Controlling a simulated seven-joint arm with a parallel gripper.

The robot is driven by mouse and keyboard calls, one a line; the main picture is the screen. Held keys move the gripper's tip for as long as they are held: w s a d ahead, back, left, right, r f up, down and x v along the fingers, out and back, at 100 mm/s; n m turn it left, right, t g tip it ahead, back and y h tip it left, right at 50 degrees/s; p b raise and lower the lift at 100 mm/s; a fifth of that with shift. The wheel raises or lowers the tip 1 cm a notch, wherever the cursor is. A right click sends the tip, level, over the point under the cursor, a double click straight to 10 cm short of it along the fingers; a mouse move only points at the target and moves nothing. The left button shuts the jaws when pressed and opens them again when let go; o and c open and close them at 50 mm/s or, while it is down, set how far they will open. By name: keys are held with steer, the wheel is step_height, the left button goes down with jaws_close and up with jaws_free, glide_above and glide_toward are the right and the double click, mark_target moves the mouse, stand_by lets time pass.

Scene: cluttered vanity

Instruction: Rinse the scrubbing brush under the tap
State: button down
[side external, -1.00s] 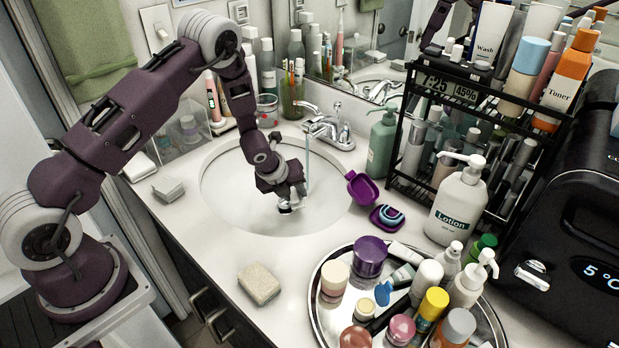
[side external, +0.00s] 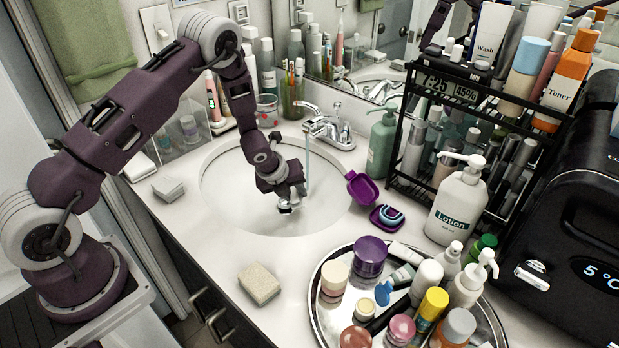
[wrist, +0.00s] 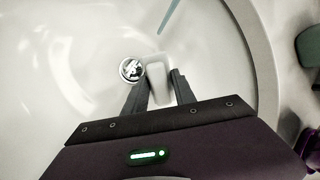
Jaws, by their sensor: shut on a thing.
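My gripper (side external: 287,204) is low inside the white sink basin (side external: 225,190). In the wrist view, its two grey fingers (wrist: 157,88) are shut on a small white block-like thing, taken as the scrubbing brush (wrist: 156,76). Only its pale top shows there; bristles cannot be made out. In the side view the brush is a small pale patch, mostly hidden by the fingers. The chrome tap (side external: 329,126) at the back of the basin runs a thin bluish stream (side external: 309,163). In the wrist view the stream (wrist: 168,15) is ahead of the fingers, apart from the brush.
The drain (wrist: 131,69) is just left of the brush. A purple scoop-like thing (side external: 362,187) and a purple dish with a striped piece (side external: 388,216) lie at the right rim. A sponge (side external: 260,284), crowded round tray (side external: 322,290), lotion bottle (side external: 458,205) and rack surround the basin.

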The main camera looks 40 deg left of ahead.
steer(key=s+r, duration=0.4)
steer(key=s, duration=0.1)
steer(key=shift+d, duration=0.3)
stand_by(0.4)
